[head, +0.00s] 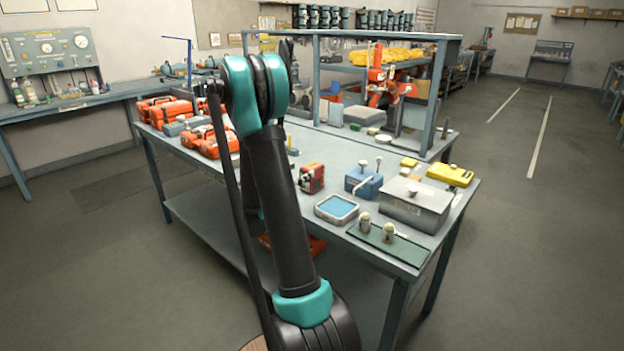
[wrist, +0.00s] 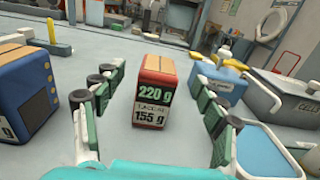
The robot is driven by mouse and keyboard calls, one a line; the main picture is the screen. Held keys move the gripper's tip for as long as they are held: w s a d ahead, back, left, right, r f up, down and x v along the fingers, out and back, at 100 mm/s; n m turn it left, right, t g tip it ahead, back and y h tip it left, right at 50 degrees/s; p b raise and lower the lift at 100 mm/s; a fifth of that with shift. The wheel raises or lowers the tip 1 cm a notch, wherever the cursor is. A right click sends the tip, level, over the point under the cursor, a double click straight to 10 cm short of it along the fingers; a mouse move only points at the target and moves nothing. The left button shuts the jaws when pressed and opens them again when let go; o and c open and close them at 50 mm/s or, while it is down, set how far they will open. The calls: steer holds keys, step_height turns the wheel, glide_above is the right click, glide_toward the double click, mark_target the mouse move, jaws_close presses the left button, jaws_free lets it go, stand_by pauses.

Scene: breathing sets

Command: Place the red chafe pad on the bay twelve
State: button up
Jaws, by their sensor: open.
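No thing in view can be surely told as the red chafe pad, and no bay marked twelve can be read. A red block (wrist: 155,92) with a pale top and a label reading 220 g and 155 g stands upright on the bench in the wrist view. My gripper (wrist: 157,82) is open, its green-padded fingers to the left and right of the block, with gaps on both sides. In the head view a small red box (head: 312,178) stands on the bench; I cannot tell if it is the same block. My gripper is hidden behind my arm there.
A dark blue box (wrist: 28,95) stands left of the block. A blue box (head: 362,183), grey case (head: 414,207), yellow case (head: 450,175), blue-filled tray (head: 337,208) and green mat (head: 372,242) crowd the bench's right end. Several orange cases (head: 168,110) lie on its left.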

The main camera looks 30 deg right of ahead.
mark_target(319, 163)
steer(key=x, duration=0.5)
steer(key=shift+w+d, duration=0.1)
steer(key=shift+d, duration=0.25)
steer(key=shift+f+x, duration=0.2)
steer(key=shift+x, duration=1.15)
steer(key=shift+f+x, duration=0.2)
steer(key=shift+x, duration=1.1)
steer(key=shift+c, duration=0.4)
jaws_close()
steer(key=shift+r, duration=0.2)
